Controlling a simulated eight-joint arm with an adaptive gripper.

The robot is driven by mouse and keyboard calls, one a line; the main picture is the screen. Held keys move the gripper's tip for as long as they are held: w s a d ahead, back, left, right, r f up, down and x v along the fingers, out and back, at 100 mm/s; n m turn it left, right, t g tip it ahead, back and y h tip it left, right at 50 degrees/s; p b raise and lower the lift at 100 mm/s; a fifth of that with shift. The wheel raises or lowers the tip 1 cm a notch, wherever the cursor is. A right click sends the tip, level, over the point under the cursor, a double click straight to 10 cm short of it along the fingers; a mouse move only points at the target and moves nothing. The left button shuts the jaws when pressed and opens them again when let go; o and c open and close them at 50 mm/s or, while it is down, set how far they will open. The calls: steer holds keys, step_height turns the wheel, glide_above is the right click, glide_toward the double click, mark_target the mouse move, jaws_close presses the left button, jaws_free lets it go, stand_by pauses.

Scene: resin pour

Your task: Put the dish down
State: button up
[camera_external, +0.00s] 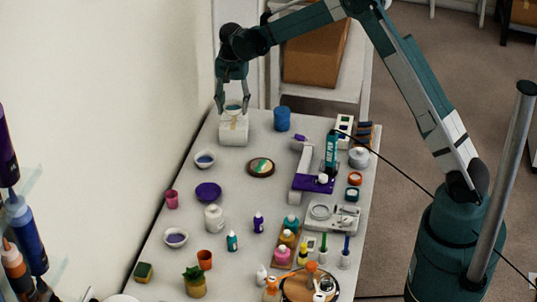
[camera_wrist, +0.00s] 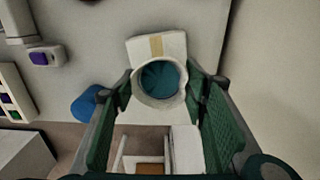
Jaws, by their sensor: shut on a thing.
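My gripper (camera_external: 233,104) is over the far left end of the table, pointing down, with its fingers shut on a small white dish (camera_wrist: 157,104). The dish is round, with a teal-blue inside, and sits between the two green finger pads in the wrist view. Just below it is a white block (camera_external: 233,133), which shows a tan strip (camera_wrist: 156,46) in the wrist view. The dish is right at the top of the block. I cannot tell whether they touch.
A blue cup (camera_external: 282,119) stands right of the block. Bottles and tools crowd the right and front. Bare tabletop surrounds the coaster.

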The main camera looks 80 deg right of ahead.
mark_target(233, 113)
steer(key=shift+f, duration=1.65)
steer(key=shift+f, duration=0.1)
steer(key=o, duration=0.9)
step_height(233, 113, up, 12)
steer(key=shift+r+b, duration=0.15)
steer(key=shift+b, duration=0.15)
